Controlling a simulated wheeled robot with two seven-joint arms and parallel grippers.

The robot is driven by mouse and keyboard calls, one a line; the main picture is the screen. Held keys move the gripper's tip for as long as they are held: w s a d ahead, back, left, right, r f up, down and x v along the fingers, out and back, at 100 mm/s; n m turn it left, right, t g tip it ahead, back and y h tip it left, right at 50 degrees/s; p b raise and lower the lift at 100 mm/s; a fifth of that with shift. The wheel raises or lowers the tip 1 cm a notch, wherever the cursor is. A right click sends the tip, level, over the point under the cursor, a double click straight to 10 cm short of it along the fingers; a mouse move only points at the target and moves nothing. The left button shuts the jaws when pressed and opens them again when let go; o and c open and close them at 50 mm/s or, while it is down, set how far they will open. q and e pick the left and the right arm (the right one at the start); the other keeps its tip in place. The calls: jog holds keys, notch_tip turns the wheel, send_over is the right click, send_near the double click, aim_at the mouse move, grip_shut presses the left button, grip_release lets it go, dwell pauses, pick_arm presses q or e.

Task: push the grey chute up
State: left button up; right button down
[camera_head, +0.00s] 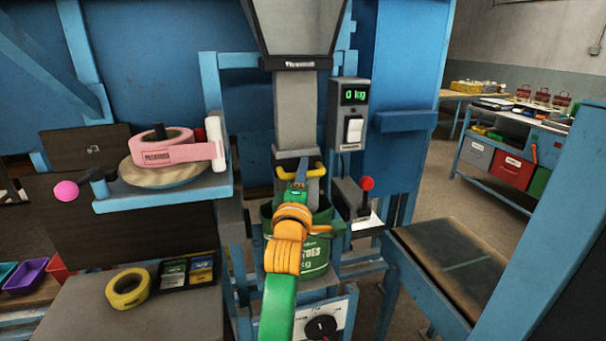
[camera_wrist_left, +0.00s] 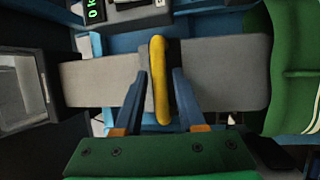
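The grey chute (camera_head: 297,110) hangs upright under a dark hopper, with a yellow handle (camera_head: 316,166) across its lower end. It also shows in the left wrist view (camera_wrist_left: 215,75), lying across the picture, with the yellow handle (camera_wrist_left: 160,80) in front of it. My left gripper (camera_head: 300,172) is at the handle. In the left wrist view its two blue fingers (camera_wrist_left: 160,85) stand on either side of the handle, with a narrow gap showing on each side. A green sack (camera_head: 318,258) with pale lettering stands just below the chute, partly hidden by my arm. My right gripper is out of view.
A scale box (camera_head: 348,115) reading 0 kg and a red-knobbed lever (camera_head: 366,184) stand right of the chute. A blue shelf (camera_head: 162,199) with pink tape (camera_head: 172,150) is at left. A dark-topped bench (camera_head: 470,265) is at right.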

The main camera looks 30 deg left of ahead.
pick_arm(q)
grip_shut()
dwell(1.2)
